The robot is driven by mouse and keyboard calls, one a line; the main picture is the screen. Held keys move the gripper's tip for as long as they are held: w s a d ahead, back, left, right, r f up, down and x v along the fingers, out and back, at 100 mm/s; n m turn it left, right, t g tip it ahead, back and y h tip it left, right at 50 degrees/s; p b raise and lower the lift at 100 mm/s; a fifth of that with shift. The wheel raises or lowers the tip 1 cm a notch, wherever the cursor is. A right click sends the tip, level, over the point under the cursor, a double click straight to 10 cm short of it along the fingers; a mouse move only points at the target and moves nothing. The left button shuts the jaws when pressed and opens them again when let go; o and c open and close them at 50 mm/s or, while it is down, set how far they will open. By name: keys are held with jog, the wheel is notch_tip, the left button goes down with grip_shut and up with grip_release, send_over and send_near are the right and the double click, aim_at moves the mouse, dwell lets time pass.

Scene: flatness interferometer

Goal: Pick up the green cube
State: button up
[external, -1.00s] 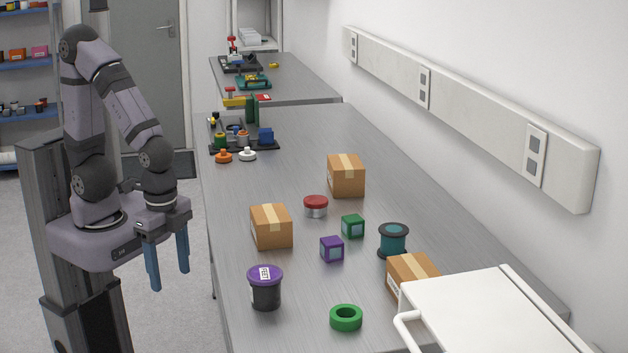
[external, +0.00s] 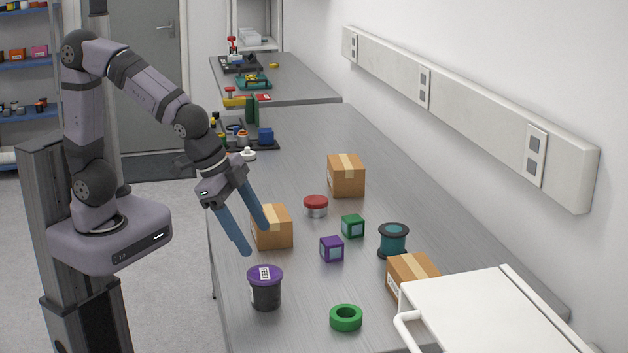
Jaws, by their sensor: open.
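The green cube (external: 352,226) with a pale panel on its front face rests on the grey bench in the external view, right of centre. My gripper (external: 257,241) is open and empty, its two blue fingers pointing down and to the right. It is well to the left of the green cube, in front of the left cardboard box in the picture and partly hiding it. Nothing covers the green cube.
A purple cube (external: 332,249) stands just left of and nearer than the green cube. A red-lidded tin (external: 316,206), teal spool (external: 393,240), cardboard boxes (external: 346,175) (external: 277,234) (external: 411,272), purple-lidded jar (external: 265,288) and green ring (external: 346,318) surround it on the bench (external: 300,330).

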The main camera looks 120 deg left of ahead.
jog(key=w+a+r+t+y+b, duration=0.1)
jog(key=w+a+r+t, duration=0.3)
jog(key=a, duration=0.6)
jog(key=w+a+r+m+t+y+b, duration=0.1)
jog(key=w+a+r+t, duration=0.1)
jog(key=w+a, duration=0.55)
jog(key=w+a+r+t+b, duration=0.2)
jog(key=w+a+r+t, duration=0.15)
jog(key=a, duration=0.75)
jog(key=m+h+b, duration=0.2)
jog(key=m+h, duration=0.2)
jog(key=h, duration=0.4)
send_near(350, 217)
notch_tip(350, 217, up, 2)
jog(key=w, duration=0.3)
jog(key=f, duration=0.1)
jog(key=d+f, duration=0.1)
jog(key=f, duration=0.1)
jog(key=shift+w+g, duration=0.1)
jog(key=shift+g, duration=0.15)
jog(key=shift+f, duration=0.35)
jog(key=shift+r+p+x, duration=0.15)
jog(key=shift+p+x, duration=0.5)
jog(key=shift+x, duration=0.85)
jog(key=shift+r+p+x, duration=0.15)
jog(key=shift+p+x, duration=0.45)
jog(key=shift+x, duration=1.7)
jog(key=shift+a, duration=0.25)
jog(key=c, duration=1.1)
